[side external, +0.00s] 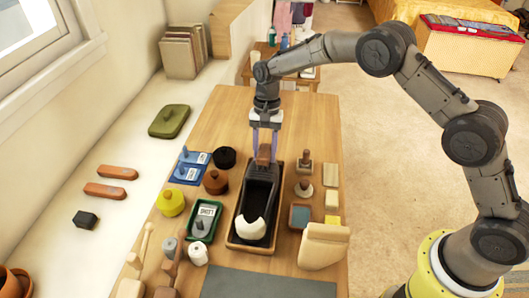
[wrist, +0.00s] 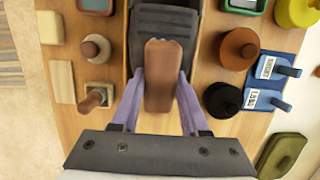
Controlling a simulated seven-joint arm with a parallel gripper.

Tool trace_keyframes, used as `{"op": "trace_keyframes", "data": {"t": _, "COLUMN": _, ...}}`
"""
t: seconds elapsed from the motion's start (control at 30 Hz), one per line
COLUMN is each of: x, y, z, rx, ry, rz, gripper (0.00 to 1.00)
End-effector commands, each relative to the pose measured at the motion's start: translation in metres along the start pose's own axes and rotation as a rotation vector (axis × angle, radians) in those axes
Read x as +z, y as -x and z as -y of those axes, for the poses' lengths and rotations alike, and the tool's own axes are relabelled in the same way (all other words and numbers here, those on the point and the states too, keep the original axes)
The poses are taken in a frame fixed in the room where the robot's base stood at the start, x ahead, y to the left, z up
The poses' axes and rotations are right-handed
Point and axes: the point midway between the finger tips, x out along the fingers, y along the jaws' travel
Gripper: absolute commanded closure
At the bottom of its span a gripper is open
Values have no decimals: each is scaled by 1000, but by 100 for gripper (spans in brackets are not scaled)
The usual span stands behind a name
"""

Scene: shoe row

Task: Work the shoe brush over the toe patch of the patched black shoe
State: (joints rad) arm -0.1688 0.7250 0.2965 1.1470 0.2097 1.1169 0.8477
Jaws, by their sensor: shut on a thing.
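The black shoe (side external: 259,190) lies in a shallow brown tray (side external: 231,240) on the wooden table. It also shows in the wrist view (wrist: 166,20), partly covered by the brush. A rounded cream piece (side external: 249,228) sits at the shoe's near end; I cannot tell whether it is a patch. My gripper (side external: 265,156) is shut on the brown shoe brush (side external: 263,152) at the shoe's far end. In the wrist view the brush (wrist: 161,88) is between the two lilac fingers. Its underside is hidden, and I cannot tell whether it touches the shoe. No separate toe patch is clear.
Left of the tray stand round tins (side external: 215,182), blue card holders (side external: 188,168) and a green tray (side external: 204,220). Right of it are wooden-handled tools (side external: 303,187), a blue-topped block (side external: 299,216) and a cream block (side external: 323,246). A dark mat (side external: 266,284) lies in front. The table's far end is clear.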

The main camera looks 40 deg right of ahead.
Motion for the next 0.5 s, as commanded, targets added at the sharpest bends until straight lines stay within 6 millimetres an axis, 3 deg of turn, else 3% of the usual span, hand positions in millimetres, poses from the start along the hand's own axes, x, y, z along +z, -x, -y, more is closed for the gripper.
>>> {"op": "trace_keyframes", "data": {"t": 0.27, "x": 15, "y": -1, "z": -1, "rx": 3, "ry": 1, "rz": 1, "gripper": 100}}
{"op": "trace_keyframes", "data": {"t": 0.5, "x": 16, "y": -1, "z": -1, "rx": 3, "ry": 0, "rz": 2, "gripper": 100}}
